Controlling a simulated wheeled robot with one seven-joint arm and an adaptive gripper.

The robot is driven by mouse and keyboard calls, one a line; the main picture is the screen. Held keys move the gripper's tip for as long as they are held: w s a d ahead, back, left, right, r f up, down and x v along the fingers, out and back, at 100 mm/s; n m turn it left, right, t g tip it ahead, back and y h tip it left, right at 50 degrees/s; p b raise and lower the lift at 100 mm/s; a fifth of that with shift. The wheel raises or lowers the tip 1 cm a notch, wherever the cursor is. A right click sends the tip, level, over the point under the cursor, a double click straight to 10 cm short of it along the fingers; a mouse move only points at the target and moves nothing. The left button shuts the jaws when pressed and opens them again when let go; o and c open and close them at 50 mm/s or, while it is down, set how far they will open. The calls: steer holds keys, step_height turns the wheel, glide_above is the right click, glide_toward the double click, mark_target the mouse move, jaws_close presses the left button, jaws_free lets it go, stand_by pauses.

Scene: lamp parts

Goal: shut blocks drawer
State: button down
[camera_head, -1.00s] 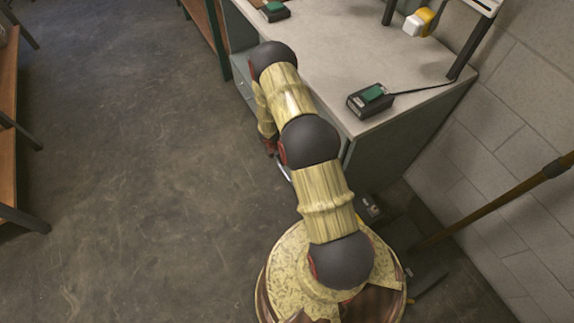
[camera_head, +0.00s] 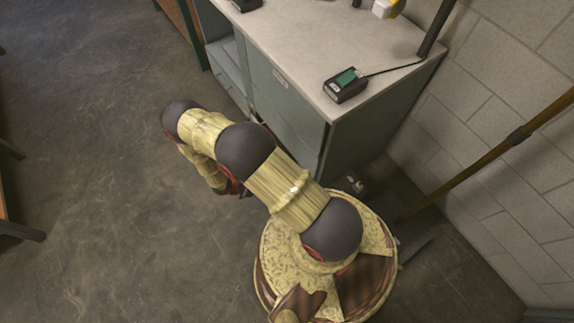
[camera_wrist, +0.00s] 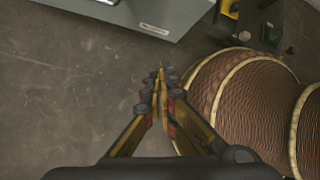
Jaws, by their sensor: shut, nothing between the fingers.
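A grey-green cabinet (camera_head: 290,110) with a pale worktop stands right of my arm in the head view. Its front face carries a small pale label (camera_head: 280,78). Part of the lower front is hidden behind my arm. In the wrist view a grey-green panel with a label (camera_wrist: 154,28) crosses the top edge; I cannot tell how far any drawer there stands out. My gripper (camera_wrist: 161,72) is shut and empty, over the floor and below the panel in the picture, apart from it. In the head view the gripper is mostly hidden by my arm.
A black device with a green screen (camera_head: 346,84) sits on the worktop, with a cable. A brown pole (camera_head: 500,150) leans by the block wall at right. Open concrete floor (camera_head: 90,170) lies to the left. Brown shelving stands at the far left.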

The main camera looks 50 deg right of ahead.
steer(key=s+d+f+m+h+b, duration=0.1)
steer(key=d+f+m+b, duration=0.1)
steer(key=d, duration=0.5)
steer(key=d+f+m+h+b, duration=0.1)
steer(key=d+f+b, duration=0.2)
steer(key=d, duration=0.5)
steer(key=shift+s+f+m+t+h, duration=0.25)
steer(key=shift+s+m+t+h, duration=0.05)
steer(key=shift+s+m, duration=0.1)
steer(key=shift+d, duration=0.15)
steer(key=shift+s+d, duration=0.25)
steer(key=shift+d, duration=0.9)
